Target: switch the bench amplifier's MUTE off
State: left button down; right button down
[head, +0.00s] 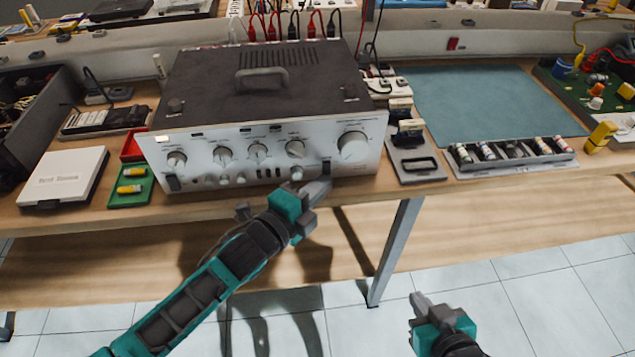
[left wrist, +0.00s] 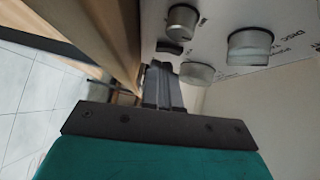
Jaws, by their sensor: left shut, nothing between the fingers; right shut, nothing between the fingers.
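The bench amplifier (head: 300,128) stands on the wooden bench, its silver front panel facing me with several knobs and small switches. Its large round knob (head: 353,145) is at the panel's right. My left gripper (head: 326,183) is shut and empty, its fingertips at the lower right of the panel, by a small dark switch (head: 326,166). In the left wrist view the shut fingers (left wrist: 162,75) point at the panel (left wrist: 225,25), close to a small dark switch and round knobs. Whether they touch is unclear, and I cannot read the MUTE label. My right gripper (head: 418,305) is shut and empty below the bench edge.
A white box (head: 65,175) and a green tray (head: 131,190) lie left of the amplifier. A grey holder (head: 415,165) and a parts tray (head: 520,160) lie to its right, before a teal mat (head: 500,100). Red and black cables rise behind the amplifier.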

pick_arm(q)
jog(key=shift+w+a+f, duration=0.1)
jog(key=shift+w, duration=0.45)
